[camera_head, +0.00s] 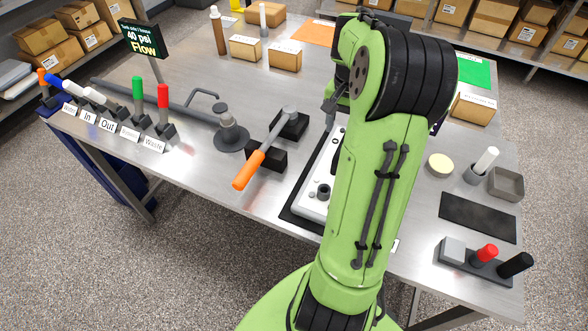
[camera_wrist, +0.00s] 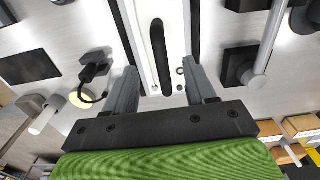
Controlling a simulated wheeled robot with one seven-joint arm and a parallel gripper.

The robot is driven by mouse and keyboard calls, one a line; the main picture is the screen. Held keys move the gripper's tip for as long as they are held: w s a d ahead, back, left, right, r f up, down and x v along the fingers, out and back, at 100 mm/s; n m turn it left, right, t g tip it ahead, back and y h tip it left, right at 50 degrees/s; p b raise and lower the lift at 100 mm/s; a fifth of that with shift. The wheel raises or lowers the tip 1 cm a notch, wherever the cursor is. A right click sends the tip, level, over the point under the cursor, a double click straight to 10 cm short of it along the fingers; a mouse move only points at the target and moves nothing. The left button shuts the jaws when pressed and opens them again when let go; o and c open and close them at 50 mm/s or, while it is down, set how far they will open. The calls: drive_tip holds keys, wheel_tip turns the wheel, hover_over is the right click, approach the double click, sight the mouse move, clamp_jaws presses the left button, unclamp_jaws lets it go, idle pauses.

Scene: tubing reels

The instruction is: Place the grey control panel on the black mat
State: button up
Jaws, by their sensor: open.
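A pale grey-white panel with small dark fittings (camera_head: 311,205) lies on the table, partly hidden behind my arm; I take it for the control panel. A black border (camera_head: 289,215) shows around it, perhaps a mat under it. My gripper (camera_wrist: 163,92) is open, one finger towards each side of the panel; contact cannot be told. Nothing shows held. A separate black mat (camera_head: 478,217) lies bare at the table's right; it also shows in the wrist view (camera_wrist: 28,65).
A holder (camera_head: 475,262) with grey, red and black pieces stands below the bare mat. An orange-handled lever (camera_head: 255,160) stands left of the panel. Labelled valves line the left edge.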

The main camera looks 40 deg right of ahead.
drive_tip(key=a+r+n+t+h, duration=0.1)
drive_tip(key=a+r+n, duration=0.3)
drive_tip(key=a, duration=0.6)
drive_tip(key=a+r+n+t+h, duration=0.1)
drive_tip(key=a+r+n+h, duration=0.2)
drive_tip(key=a, duration=0.7)
drive_tip(key=s+a+n+t+y, duration=0.3)
drive_tip(key=s+a+n, duration=0.3)
drive_tip(key=s+a, duration=0.3)
drive_tip(key=shift+a+r+t+y, duration=0.25)
drive_tip(key=shift+a+y, duration=0.25)
drive_tip(key=shift+a, duration=0.25)
drive_tip(key=shift+d, duration=0.15)
